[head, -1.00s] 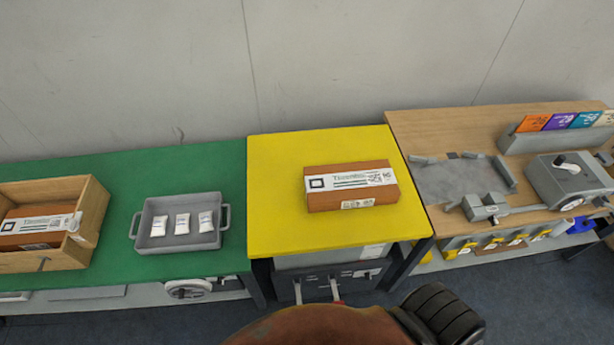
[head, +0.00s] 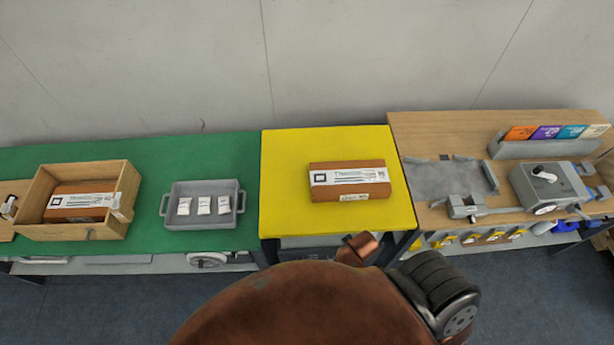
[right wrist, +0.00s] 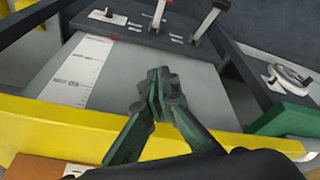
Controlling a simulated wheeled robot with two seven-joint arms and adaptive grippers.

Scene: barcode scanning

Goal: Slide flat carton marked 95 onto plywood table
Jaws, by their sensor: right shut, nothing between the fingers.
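A flat brown carton (head: 350,192) with a white label lies on the yellow table (head: 285,215), right of its middle. Its number is too small to read surely. The plywood table (head: 440,125) adjoins the yellow one on the right. In the right wrist view my right gripper (right wrist: 158,82) is shut and empty, above the yellow table's edge (right wrist: 55,130). A corner of the brown carton (right wrist: 35,168) shows at the bottom left there, apart from the fingertips. Neither gripper's fingers show in the head view, and my left gripper is out of sight.
The plywood table holds a grey plate (head: 440,180), a grey machine (head: 550,185) and a rack of coloured cards (head: 545,133). The green table (head: 150,160) holds a grey tray (head: 203,188) with white packets and a wooden box (head: 130,185) with a similar carton.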

